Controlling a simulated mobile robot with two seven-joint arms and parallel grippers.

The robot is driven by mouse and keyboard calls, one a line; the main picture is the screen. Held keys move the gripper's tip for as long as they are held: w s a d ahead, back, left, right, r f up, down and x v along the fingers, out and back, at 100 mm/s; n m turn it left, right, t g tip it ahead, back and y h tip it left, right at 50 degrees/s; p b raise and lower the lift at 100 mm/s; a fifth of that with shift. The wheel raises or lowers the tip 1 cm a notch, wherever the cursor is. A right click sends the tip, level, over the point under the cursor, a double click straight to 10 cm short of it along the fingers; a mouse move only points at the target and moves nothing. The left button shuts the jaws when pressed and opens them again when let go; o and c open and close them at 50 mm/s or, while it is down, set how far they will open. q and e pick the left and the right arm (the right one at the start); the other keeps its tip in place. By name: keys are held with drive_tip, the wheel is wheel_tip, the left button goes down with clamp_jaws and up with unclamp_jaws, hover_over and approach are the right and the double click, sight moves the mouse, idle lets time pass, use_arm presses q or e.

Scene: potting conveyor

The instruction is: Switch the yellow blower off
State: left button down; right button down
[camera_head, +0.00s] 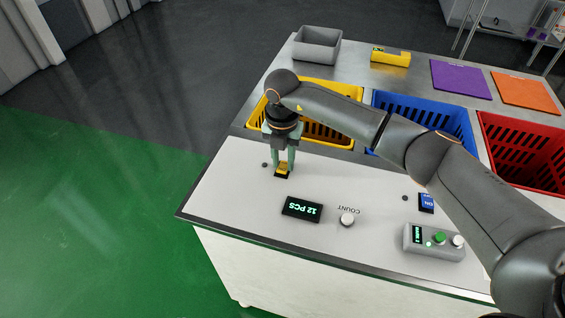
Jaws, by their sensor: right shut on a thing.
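My right gripper (282,166) points down at the left part of the white counter top. Its pale green fingers are shut on a small yellow switch (282,171) with a dark base. The fingers cover part of the switch, and I cannot read its position. A blue switch (427,202) marked ON sits farther right on the counter, apart from the gripper. A yellow block-shaped unit (390,58) lies on the steel surface at the back; I cannot tell whether it is the blower. My left gripper is not in view.
The white counter (235,195) holds a black display (302,209) reading 12 PCS, a COUNT knob (347,219) and a grey control box (434,242). Yellow (350,91), blue (455,116) and red (545,135) crates stand behind. My right arm crosses above the counter and crates.

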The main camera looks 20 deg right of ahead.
sight(283, 168)
idle(0.3)
drive_tip(key=c, duration=0.6)
unclamp_jaws()
wheel_tip(283, 168, up, 13)
drive_tip(key=b, duration=0.1)
drive_tip(key=shift+s+f, duration=0.15)
drive_tip(key=shift+f, duration=0.05)
drive_tip(key=shift+a+f, duration=0.1)
